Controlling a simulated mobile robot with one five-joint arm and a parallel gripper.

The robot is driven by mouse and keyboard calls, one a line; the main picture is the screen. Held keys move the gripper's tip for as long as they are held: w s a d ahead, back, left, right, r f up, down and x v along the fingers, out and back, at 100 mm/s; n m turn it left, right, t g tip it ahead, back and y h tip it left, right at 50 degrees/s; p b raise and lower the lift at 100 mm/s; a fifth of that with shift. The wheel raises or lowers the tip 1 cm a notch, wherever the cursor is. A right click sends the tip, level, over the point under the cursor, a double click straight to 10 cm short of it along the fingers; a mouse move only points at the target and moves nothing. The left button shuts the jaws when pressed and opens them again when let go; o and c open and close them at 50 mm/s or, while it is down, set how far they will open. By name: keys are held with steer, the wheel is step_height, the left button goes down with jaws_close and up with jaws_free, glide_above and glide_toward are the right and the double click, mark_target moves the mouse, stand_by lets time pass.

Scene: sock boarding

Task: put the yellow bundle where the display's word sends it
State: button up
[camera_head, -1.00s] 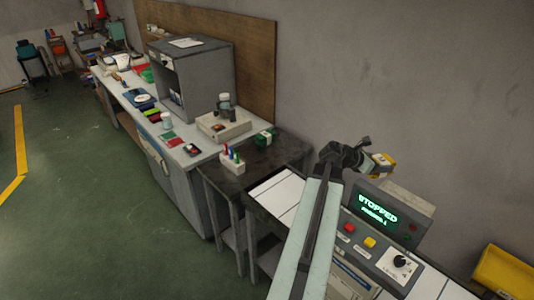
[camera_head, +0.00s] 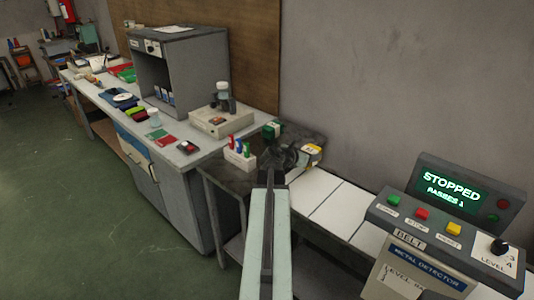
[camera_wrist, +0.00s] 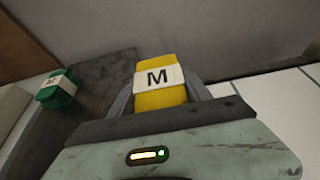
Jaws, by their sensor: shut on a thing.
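The yellow bundle (camera_wrist: 160,97) has a white band marked "M" and sits between my gripper's fingers in the wrist view. In the head view the yellow bundle (camera_head: 311,150) shows at the end of my arm.
The white belt (camera_head: 340,212) runs to the metal detector (camera_head: 420,262), whose panel has green, red and yellow buttons and a level knob. A long workbench (camera_head: 190,160) stands left, crowded with items.

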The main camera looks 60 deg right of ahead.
steer(key=w+d, duration=0.3)
steer(key=w, duration=0.1)
steer(key=w+d+f+b, duration=0.1)
steer(key=w+d, duration=0.2)
steer(key=d, duration=0.1)
steer(key=w+d, duration=0.3)
steer(key=w, duration=0.1)
steer(key=shift+w+d+f, duration=0.2)
steer(key=shift+w+d, duration=0.05)
steer(key=shift+w, duration=0.1)
step_height(320, 180, down, 4)
steer(key=b, duration=0.4)
steer(key=shift+r, duration=0.25)
steer(key=shift+f, duration=0.2)
steer(key=o, duration=1.6)
steer(key=shift+o, duration=0.2)
steer(key=shift+r, duration=0.1)
